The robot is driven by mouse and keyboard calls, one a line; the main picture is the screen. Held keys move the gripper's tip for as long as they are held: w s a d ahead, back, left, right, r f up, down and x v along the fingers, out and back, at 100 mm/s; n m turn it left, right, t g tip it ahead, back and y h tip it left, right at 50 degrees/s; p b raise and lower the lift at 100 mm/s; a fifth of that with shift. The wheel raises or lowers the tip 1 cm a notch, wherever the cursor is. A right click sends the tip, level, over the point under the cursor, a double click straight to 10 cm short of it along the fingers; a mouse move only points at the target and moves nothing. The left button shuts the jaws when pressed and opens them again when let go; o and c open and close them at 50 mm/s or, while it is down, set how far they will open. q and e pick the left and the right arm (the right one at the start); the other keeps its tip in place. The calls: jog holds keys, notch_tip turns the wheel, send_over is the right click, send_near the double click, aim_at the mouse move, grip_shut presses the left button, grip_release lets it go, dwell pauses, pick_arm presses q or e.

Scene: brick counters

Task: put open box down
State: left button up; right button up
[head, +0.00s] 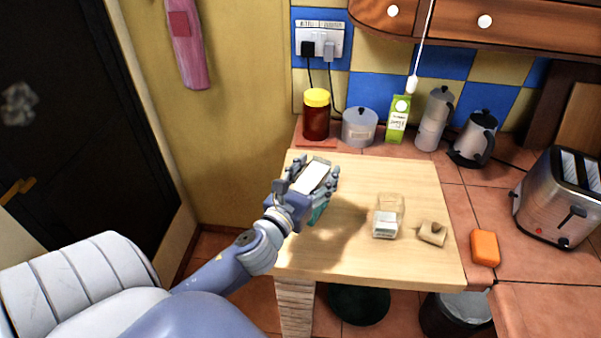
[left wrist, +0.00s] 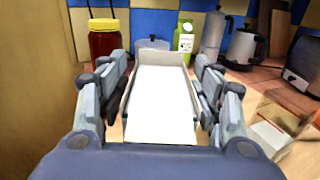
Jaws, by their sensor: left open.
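The open box (head: 315,178), white inside with a teal outer side, is at the left part of the pale wooden board (head: 365,175). My left gripper (head: 310,180) is around it, with fingers on both sides. In the left wrist view the box (left wrist: 160,100) lies lengthwise between the spread fingers of my gripper (left wrist: 163,95). The jaws are open, and I cannot tell whether the fingers touch its sides. Its underside is hidden, so I cannot tell whether it rests on the board. My right gripper is not in view.
An orange sponge (head: 485,247) and a toaster (head: 560,200) are further right. A yellow-lidded jar (head: 316,118), pot (head: 359,127), green carton (head: 398,122) and kettle (head: 475,138) stand behind.

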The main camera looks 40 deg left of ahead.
aim_at(304, 189)
pick_arm(q)
jog(key=s, duration=0.2)
jog(key=s+b, duration=0.1)
jog(key=s, duration=0.2)
jog(key=s+d, duration=0.1)
jog(key=s, duration=0.2)
jog(key=shift+d+b, duration=0.1)
jog(key=shift+b, duration=0.3)
jog(key=shift+s+d, duration=0.1)
jog(key=shift+s, duration=0.35)
